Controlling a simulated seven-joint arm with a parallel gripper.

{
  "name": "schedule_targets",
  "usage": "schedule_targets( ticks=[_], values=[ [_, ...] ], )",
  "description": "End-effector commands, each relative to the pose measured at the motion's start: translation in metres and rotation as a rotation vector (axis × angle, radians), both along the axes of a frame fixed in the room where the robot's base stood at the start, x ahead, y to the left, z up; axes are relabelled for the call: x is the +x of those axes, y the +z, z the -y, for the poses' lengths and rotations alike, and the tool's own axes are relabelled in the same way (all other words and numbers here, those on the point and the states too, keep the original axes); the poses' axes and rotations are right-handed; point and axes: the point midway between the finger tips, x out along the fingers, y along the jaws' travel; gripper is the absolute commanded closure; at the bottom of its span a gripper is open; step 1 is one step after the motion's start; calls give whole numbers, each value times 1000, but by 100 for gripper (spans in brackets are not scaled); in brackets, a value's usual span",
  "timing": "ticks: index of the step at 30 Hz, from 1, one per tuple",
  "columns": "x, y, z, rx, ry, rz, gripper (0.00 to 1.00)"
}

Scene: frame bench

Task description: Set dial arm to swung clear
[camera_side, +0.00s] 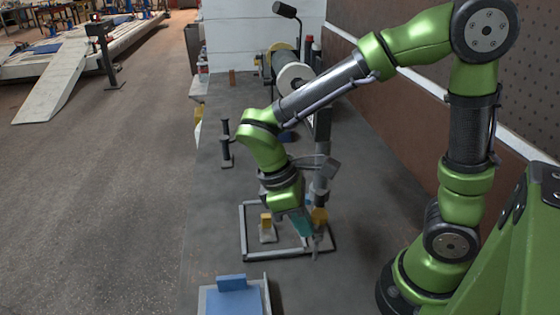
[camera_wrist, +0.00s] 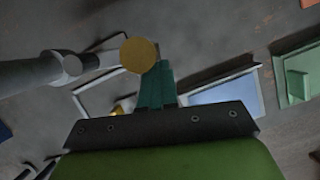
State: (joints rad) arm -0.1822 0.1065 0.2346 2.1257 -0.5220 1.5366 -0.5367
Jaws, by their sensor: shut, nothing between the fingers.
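A grey square frame (camera_side: 243,232) lies on the bench, with a small yellow block (camera_side: 266,220) on a grey foot inside its left part. A grey post (camera_side: 322,172) stands at the frame's right side, with a yellow part (camera_side: 319,215) low on it. My gripper (camera_side: 306,228) points down at the frame's right side, close to the post. In the wrist view my gripper (camera_wrist: 160,70) shows teal fingers, shut and empty, beside a round yellow disc (camera_wrist: 139,55). The disc looks like the dial; I cannot tell whether they touch. The dial arm's setting is not clear, being partly hidden by my wrist.
A tray (camera_side: 205,300) with a blue panel (camera_side: 234,302) lies at the front. A green tray (camera_wrist: 297,78) shows at the right of the wrist view. A dark upright handle (camera_side: 226,143) and a white roll (camera_side: 292,76) stand farther back. The bench left of the frame is clear.

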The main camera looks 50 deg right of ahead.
Motion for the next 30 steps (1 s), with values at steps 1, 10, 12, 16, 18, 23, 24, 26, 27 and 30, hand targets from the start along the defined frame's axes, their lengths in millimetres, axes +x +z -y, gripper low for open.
schedule_targets(
  ticks=[1,10,12,16,18,23,24,26,27,30],
  values=[
    [-5,0,1,0,35,1,100],
    [-22,0,9,-1,170,0,100],
    [-24,0,10,-1,187,0,100],
    [-26,0,11,1,205,1,100],
    [-27,0,11,0,209,0,100],
    [-27,0,11,-1,210,-2,100],
    [-28,0,12,-1,209,-2,100],
    [-28,0,12,-1,209,-3,100],
    [-28,0,12,-1,208,-3,100],
    [-28,0,12,-1,206,-4,100]
  ],
)
